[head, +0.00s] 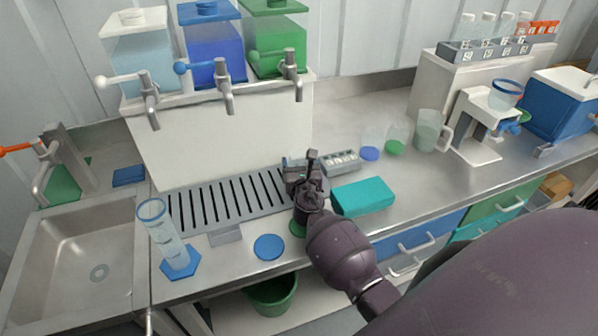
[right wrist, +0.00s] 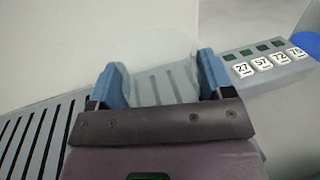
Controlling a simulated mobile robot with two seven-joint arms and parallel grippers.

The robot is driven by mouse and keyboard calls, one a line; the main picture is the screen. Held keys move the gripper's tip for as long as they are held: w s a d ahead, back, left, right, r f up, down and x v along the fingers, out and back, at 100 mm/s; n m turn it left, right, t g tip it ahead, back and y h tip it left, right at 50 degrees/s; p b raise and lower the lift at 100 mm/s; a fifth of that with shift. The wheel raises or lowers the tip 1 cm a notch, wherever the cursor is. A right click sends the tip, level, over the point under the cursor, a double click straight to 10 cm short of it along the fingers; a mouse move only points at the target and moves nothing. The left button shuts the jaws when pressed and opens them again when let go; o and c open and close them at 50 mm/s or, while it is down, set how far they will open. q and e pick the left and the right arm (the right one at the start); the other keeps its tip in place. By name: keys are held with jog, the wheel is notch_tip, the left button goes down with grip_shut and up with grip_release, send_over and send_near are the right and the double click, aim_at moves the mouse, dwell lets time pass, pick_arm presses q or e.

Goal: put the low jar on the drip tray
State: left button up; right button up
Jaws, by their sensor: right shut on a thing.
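The drip tray (head: 226,203) is a grey tray with dark slots on the counter, below the white dispenser stand; its slots also show at the left of the right wrist view (right wrist: 32,138). My right gripper (head: 301,162) is over the tray's right end. In the right wrist view its two blue fingers are apart, shut on a clear, see-through thing (right wrist: 163,84), apparently the low jar. Tray slots show faintly through it. In the head view the jar is mostly hidden by the gripper, and I cannot tell whether it touches the tray. My left gripper is not in view.
A teal box (head: 362,197) and a numbered rack (head: 342,161) stand right of the gripper. A tall clear cylinder with a blue base (head: 166,235) stands at the tray's front left. A blue disc (head: 269,247) lies in front. Dispenser taps (head: 226,100) overhang behind. The tray's left part is clear.

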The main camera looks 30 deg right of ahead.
jog(key=shift+f, duration=0.65)
jog(key=shift+f, duration=0.1)
jog(key=shift+f+b, duration=0.1)
jog(key=shift+b, duration=0.25)
jog(key=o, duration=0.9)
jog(key=shift+r, duration=0.3)
jog(key=v, duration=1.2)
jog(key=shift+a+f+p, duration=0.1)
jog(key=shift+p, duration=0.2)
